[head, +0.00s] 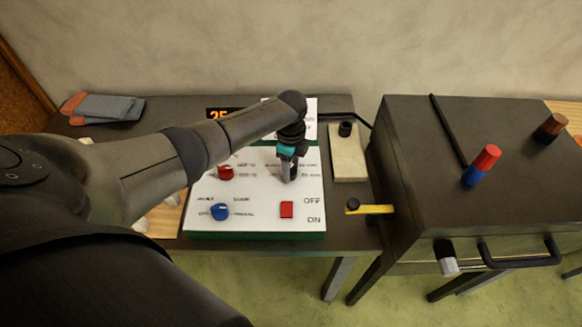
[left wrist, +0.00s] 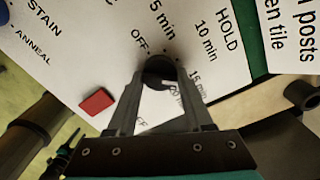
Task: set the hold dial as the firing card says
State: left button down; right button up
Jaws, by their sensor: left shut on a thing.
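The control panel (head: 255,215) is a white board with a green edge on the dark bench. My left gripper (head: 288,178) reaches down onto its upper right part. In the left wrist view the gripper (left wrist: 162,88) is shut on the dark hold dial (left wrist: 158,66), with a finger at each side. Labels OFF, 5 min, 10 min and 15 min ring the dial, and HOLD is printed beside it. Its pointer is hidden, so I cannot tell its setting. The firing card (head: 311,106) stands behind the panel, partly covered by my arm; its corner (left wrist: 294,38) reads "posts" and "en tile".
The panel also has a red knob (head: 226,172), a blue knob (head: 220,211) and a red switch (head: 287,209) by OFF/ON. A dark display (head: 218,113) shows 25. A pale block (head: 349,160) and the dark kiln-like box (head: 430,180) stand right. Grey-orange gloves (head: 105,107) lie back left.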

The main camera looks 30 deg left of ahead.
pick_arm(q)
jog(key=shift+m, duration=0.6)
jog(key=shift+c, duration=1.5)
grip_release()
jog(key=shift+r, duration=0.1)
notch_tip(320, 180, up, 15)
jog(key=p, duration=0.1)
